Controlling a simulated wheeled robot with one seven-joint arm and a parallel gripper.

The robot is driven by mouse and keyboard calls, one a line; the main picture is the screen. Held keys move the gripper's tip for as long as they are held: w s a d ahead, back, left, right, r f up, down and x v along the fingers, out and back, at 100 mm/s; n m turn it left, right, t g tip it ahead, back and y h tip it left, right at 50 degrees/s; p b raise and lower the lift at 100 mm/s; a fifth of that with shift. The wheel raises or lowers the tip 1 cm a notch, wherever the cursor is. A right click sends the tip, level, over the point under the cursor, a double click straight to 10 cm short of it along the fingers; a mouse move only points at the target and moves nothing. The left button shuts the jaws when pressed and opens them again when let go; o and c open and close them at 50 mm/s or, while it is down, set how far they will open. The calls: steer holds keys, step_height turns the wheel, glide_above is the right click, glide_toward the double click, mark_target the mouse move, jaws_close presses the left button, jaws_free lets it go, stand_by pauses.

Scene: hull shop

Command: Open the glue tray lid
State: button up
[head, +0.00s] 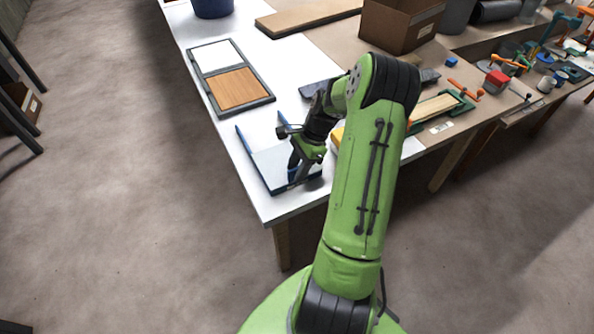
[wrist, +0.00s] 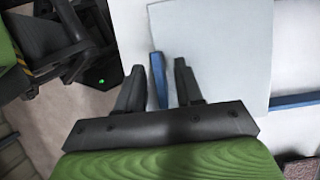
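A pale flat panel with blue edges (head: 268,163), seemingly the glue tray and its lid, lies near the front corner of the white-topped table. I cannot tell lid from tray. The pale panel (wrist: 215,50) fills the upper middle of the wrist view. A blue strip (wrist: 158,80) runs along its left edge. My gripper (head: 296,176) is low over the right part of the panel. In the wrist view my gripper (wrist: 160,66) is open, with the blue strip between its two separated fingers. I cannot tell whether they touch it. My arm hides part of the tray.
A dark frame with white and brown panels (head: 232,84) lies behind the tray. A cardboard box (head: 400,24), a wooden board (head: 308,15) and a blue tub (head: 212,6) stand farther back. Clamps and tools lie right.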

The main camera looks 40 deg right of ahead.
steer(key=shift+f, duration=0.1)
jaws_close()
stand_by(0.3)
